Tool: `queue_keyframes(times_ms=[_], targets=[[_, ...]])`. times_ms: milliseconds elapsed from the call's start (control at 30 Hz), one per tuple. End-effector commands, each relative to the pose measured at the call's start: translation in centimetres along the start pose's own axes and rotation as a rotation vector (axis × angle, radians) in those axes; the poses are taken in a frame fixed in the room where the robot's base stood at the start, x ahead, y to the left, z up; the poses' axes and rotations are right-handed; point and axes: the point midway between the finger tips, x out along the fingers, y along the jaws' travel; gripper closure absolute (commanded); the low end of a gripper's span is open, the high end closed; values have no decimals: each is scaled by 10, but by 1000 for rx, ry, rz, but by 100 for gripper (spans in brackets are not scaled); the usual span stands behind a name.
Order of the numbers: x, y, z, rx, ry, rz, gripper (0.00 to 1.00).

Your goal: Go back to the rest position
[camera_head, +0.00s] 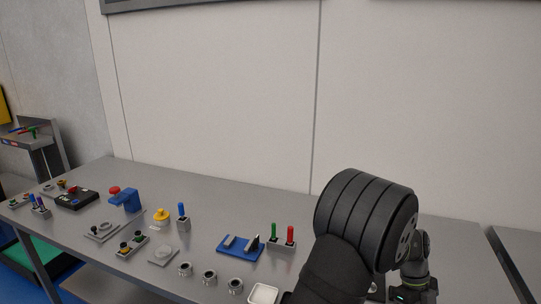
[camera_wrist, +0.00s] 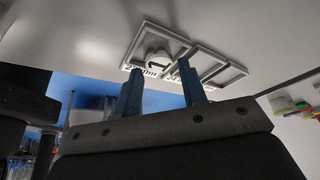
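My gripper (camera_wrist: 161,68) shows in the wrist view with its two dark blue fingers apart and nothing between them. It is open. Beyond the fingertips, apart from them as far as I can tell, lies a grey compartment tray (camera_wrist: 237,70) with printed labels. A pale round part (camera_wrist: 155,57) sits in one compartment. In the head view my thick black arm fills the lower right, and the gripper's fingers are not visible there.
The grey table (camera_head: 200,206) carries a blue holder with a red button (camera_head: 128,201), a yellow button (camera_head: 161,217), a blue fixture (camera_head: 240,250), green and red levers (camera_head: 283,238), several metal rings (camera_head: 209,277) and a white dish (camera_head: 263,294). The table's back strip is clear.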

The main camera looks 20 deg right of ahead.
Motion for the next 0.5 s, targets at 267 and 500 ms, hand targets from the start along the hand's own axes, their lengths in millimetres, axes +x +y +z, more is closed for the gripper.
queue_keyframes(times_ms=[267,500], targets=[[-22,0,-8,0,0,1,62],[-23,0,-9,-1,0,1,62]])
